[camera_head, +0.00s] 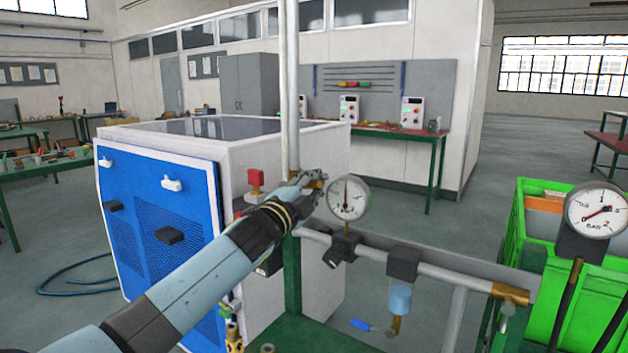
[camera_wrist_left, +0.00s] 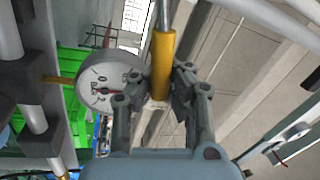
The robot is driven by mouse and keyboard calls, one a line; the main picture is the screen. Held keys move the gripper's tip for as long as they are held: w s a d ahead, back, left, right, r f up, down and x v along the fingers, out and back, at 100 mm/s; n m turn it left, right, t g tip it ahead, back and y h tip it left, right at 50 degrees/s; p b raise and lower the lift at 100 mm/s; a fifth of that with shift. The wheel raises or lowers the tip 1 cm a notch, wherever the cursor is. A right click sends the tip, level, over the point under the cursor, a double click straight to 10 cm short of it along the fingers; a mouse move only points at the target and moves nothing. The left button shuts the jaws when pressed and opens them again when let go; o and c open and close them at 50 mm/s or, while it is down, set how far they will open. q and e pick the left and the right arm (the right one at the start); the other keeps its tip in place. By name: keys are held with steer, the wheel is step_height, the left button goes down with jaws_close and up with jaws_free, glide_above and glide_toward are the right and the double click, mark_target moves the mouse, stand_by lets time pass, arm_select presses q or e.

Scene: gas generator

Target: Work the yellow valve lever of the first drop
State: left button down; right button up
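My left gripper (camera_head: 314,182) reaches in from the lower left in the head view, beside the vertical pipe and left of a round gauge (camera_head: 348,198). In the left wrist view my gripper's fingers (camera_wrist_left: 160,85) stand on both sides of the yellow lever (camera_wrist_left: 162,60) and appear shut on it. The lever runs upright between them in that view, with a grey rod above it. The gauge (camera_wrist_left: 102,82) shows just left of it. In the head view the lever is mostly hidden by my gripper. My right gripper is not in view.
A grey pipe (camera_head: 440,272) runs right from the gauge, with a light-blue cup (camera_head: 398,298) and a blue lever (camera_head: 362,325) below it. A blue and white cabinet (camera_head: 160,220) stands left. A green crate (camera_head: 535,215) and a second gauge (camera_head: 597,210) are at right.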

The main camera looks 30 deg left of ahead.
arm_select(q)
steer(key=shift+s+d+f+m+h+b, duration=0.15)
steer(key=shift+f+m+b, duration=0.25)
steer(key=shift+f+m, duration=0.5)
steer(key=shift+d+f+m+h+b, duration=0.15)
steer(key=shift+f+m+b, duration=0.25)
steer(key=shift+f+m, duration=0.45)
steer(key=shift+a, duration=0.15)
steer(key=c, duration=1.9)
jaws_free()
steer(key=shift+c, duration=0.2)
steer(key=o, duration=0.5)
steer(key=shift+s+r, duration=0.25)
steer(key=shift+c, duration=0.2)
steer(key=shift+o, duration=1.2)
steer(key=shift+w+r, duration=0.1)
